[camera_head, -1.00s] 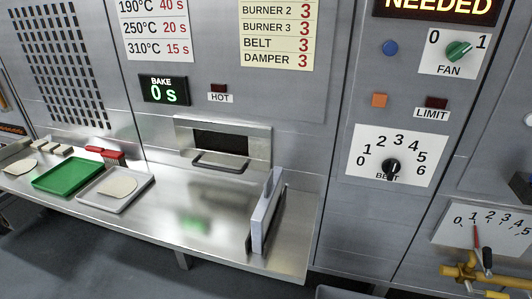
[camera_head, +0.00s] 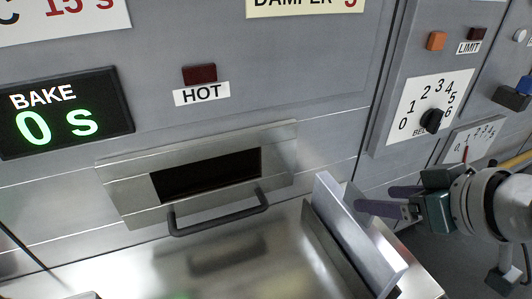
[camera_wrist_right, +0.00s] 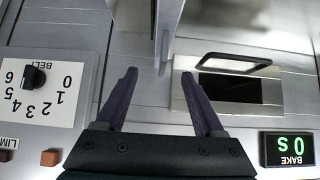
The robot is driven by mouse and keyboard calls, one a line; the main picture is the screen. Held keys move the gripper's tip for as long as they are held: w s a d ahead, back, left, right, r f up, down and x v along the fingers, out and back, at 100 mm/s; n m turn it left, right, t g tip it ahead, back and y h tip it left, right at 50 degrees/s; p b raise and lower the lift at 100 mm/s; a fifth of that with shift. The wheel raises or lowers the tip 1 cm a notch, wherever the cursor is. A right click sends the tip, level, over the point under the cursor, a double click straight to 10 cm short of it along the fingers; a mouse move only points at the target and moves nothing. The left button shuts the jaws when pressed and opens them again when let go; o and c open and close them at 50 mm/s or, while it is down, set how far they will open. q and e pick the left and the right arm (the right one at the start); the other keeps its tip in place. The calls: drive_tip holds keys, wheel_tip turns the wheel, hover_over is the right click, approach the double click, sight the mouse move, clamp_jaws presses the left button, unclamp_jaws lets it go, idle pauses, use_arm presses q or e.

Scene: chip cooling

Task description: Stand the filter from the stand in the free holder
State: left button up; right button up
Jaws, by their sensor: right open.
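The filter (camera_head: 345,215) is a flat light-grey panel. It stands on edge in a low stand with a dark side plate (camera_head: 325,245), at the right end of the steel counter. My right gripper (camera_head: 377,198) is open beside the filter's upper right, with its purple fingers pointing towards it. In the right wrist view the filter (camera_wrist_right: 168,20) shows nearly edge-on beyond the open fingertips (camera_wrist_right: 158,76), roughly in line with the gap between them. I cannot tell whether a finger touches it. No free holder can be clearly made out. My left gripper is not in view.
The steel counter (camera_head: 215,270) is clear left of the stand. Behind it a hatch (camera_head: 125,190) with a dark opening and a protruding handle (camera_head: 220,215) is set in the wall. The belt knob (camera_head: 432,120) is close above my right gripper.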

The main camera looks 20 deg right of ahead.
sight(347, 202)
drive_tip(key=b+x, duration=0.1)
drive_tip(key=x, duration=0.3)
drive_tip(key=shift+d+f, duration=0.15)
drive_tip(key=x, duration=0.1)
drive_tip(key=b+x, duration=0.1)
drive_tip(key=x, duration=0.2)
drive_tip(key=shift+a+f, duration=0.35)
drive_tip(key=shift+f, duration=0.2)
drive_tip(key=shift+w+f+b, duration=0.25)
drive_tip(key=shift+w+b, duration=0.05)
drive_tip(key=shift+w, duration=0.05)
drive_tip(key=shift+c, duration=0.3)
clamp_jaws()
